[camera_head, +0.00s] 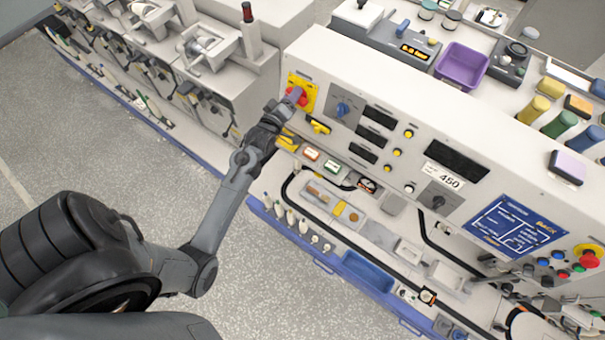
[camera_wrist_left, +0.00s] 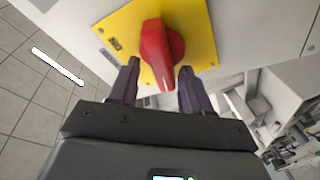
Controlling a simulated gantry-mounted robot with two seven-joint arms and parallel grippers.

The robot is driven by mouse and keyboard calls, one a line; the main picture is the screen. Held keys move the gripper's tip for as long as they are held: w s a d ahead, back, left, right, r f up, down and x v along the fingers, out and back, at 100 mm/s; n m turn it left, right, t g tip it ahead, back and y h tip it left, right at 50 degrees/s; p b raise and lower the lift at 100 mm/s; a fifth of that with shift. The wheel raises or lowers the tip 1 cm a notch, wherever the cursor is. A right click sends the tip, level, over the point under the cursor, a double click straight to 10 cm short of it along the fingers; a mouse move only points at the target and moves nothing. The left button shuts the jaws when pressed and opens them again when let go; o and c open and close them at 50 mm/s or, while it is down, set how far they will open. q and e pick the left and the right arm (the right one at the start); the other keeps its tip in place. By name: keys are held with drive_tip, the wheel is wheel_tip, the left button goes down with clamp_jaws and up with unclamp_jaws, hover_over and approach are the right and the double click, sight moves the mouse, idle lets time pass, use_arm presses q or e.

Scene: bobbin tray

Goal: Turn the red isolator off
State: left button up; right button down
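The red isolator (camera_wrist_left: 158,50) is a red rotary handle on a yellow square plate (camera_wrist_left: 200,22) on the machine's front panel. In the head view the yellow plate (camera_head: 309,91) shows at the panel's left end, with the red handle (camera_head: 292,97) partly hidden by my gripper. My left gripper (camera_wrist_left: 158,82) is open, its two dark fingers on either side of the handle's lower end. I cannot tell whether the fingers touch it. The handle's narrow grip points down between the fingers in the left wrist view. My right gripper is not in view.
A blue knob (camera_head: 343,109) and black displays sit right of the isolator. A yellow handle (camera_head: 319,126) is just below it. A red emergency button (camera_head: 588,257) is at the far right. Small parts and trays lie on the bench below. Grey floor lies in front.

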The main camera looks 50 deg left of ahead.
use_arm(q)
drive_tip(key=s+d+m+t+h+b, duration=0.2)
drive_tip(key=s+d+m+h+b, duration=0.1)
drive_tip(key=s+m+b, duration=0.75)
drive_tip(key=s+d+f+m+g+h+p, duration=0.2)
drive_tip(key=s+d+g+p, duration=0.1)
drive_tip(key=d, duration=0.8)
drive_tip(key=s+d+f+m+g+h+p, duration=0.2)
drive_tip(key=s+d+g+p, duration=0.2)
drive_tip(key=d, duration=0.8)
drive_tip(key=shift+s+d+f+g, duration=0.2)
drive_tip(key=shift+s+f+g, duration=0.3)
drive_tip(key=shift+g, duration=0.3)
drive_tip(key=shift+r+m, duration=0.1)
drive_tip(key=shift+m, duration=0.25)
